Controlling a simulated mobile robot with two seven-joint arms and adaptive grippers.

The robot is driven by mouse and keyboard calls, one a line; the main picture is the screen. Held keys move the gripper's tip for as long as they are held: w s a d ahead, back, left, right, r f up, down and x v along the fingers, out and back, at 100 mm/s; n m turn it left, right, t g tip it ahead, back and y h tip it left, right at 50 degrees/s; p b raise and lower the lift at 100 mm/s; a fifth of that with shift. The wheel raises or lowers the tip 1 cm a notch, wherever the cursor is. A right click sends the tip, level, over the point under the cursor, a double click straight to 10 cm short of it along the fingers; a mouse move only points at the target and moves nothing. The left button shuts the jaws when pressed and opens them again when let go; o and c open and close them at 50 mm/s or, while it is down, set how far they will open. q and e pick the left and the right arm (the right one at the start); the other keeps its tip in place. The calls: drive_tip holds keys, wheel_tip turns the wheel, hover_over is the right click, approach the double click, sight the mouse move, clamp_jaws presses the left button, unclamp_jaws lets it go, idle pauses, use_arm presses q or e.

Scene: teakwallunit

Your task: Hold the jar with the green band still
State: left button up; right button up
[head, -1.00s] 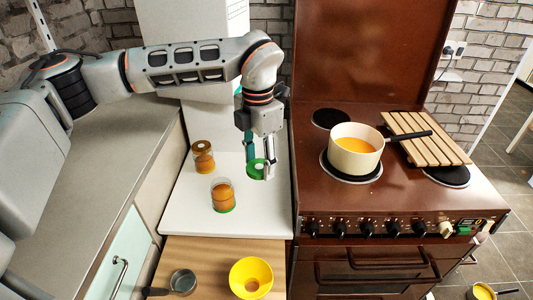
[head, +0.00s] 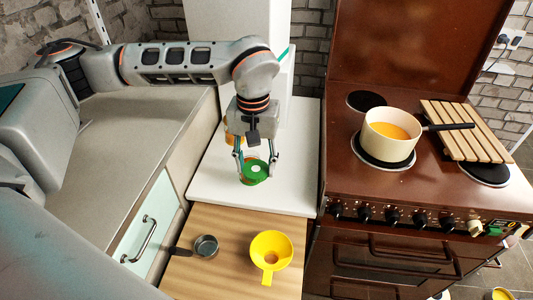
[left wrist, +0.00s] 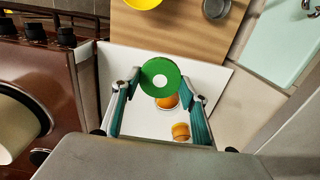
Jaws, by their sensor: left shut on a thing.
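A second jar (left wrist: 180,131) with similar contents stands farther back, mostly behind the gripper in the head view (head: 232,136). My right gripper is not in view.
A yellow funnel (head: 270,244) and a small metal pan (head: 206,247) are on the wooden surface in front. A cream pot (head: 388,150) with orange contents sits on the brown stove at the right, beside a slatted wooden rack (head: 463,145).

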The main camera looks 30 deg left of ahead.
use_arm(q)
drive_tip(key=m, duration=0.1)
drive_tip(key=s+m, duration=0.1)
drive_tip(key=m, duration=0.1)
drive_tip(key=shift+a+f, duration=0.2)
drive_tip(key=shift+a, duration=0.1)
drive_tip(key=shift+d, duration=0.1)
